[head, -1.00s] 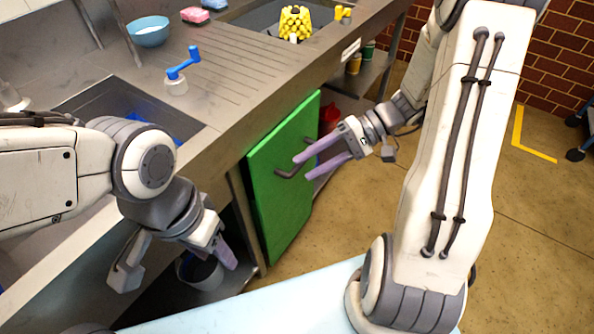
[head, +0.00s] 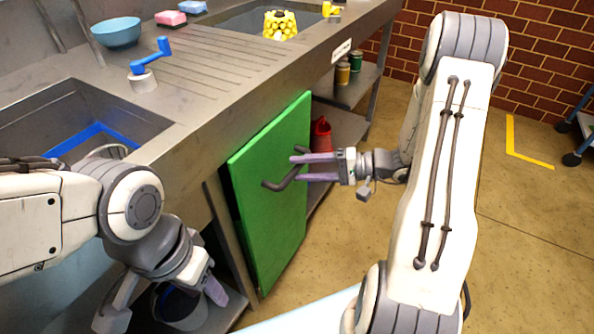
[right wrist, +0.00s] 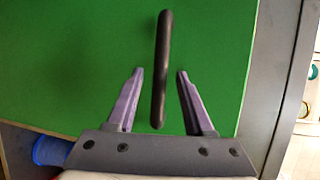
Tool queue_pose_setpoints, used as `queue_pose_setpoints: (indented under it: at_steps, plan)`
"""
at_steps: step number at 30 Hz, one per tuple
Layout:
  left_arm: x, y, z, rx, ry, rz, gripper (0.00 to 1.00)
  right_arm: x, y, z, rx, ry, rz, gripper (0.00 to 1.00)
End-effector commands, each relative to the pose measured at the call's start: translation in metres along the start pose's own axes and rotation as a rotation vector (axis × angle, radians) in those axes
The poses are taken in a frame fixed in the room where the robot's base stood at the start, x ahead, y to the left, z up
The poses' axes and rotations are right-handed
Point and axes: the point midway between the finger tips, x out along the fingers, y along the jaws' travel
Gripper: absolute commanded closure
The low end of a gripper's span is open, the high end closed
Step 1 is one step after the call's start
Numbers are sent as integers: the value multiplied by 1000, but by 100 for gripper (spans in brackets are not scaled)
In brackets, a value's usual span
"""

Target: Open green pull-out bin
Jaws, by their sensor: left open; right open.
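The green pull-out bin front (head: 265,200) stands below the counter, and its panel looks shut or nearly so; I cannot tell exactly. A dark bar handle (head: 282,182) is fixed to it. My right gripper (head: 292,168) is open at the handle. In the right wrist view the handle (right wrist: 161,70) lies between the two purple fingers of the right gripper (right wrist: 159,75), with a gap on each side. The green front (right wrist: 70,60) fills most of that view. My left gripper (head: 170,300) is low at the left, open, away from the bin, and partly hidden.
A dark bucket (head: 180,305) stands on the lower shelf at the left. A red container (head: 320,135) and cans (head: 343,74) stand on shelves to the right of the bin. The counter (head: 215,75) overhangs above. The floor (head: 520,215) at the right is clear.

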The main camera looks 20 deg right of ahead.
Motion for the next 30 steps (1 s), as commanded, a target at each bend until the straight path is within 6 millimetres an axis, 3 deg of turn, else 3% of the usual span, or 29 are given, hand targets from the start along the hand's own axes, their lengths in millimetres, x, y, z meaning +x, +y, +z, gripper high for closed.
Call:
queue_pose_setpoints:
  at_steps: [5,14,15,18,19,30]
  plan:
    - [3,0,0,0,0,0,50,16,1,0,0,0,1,48]
    - [3,0,0,0,0,0,50,18,0,0,0,3,1,48]
    - [3,0,0,0,0,0,50,18,0,0,0,3,1,55]
    - [3,0,0,0,0,0,50,17,0,0,0,3,1,94]
    - [3,0,0,0,0,0,50,17,0,0,0,3,1,100]
    - [4,0,0,0,0,0,50,17,0,0,0,3,1,100]
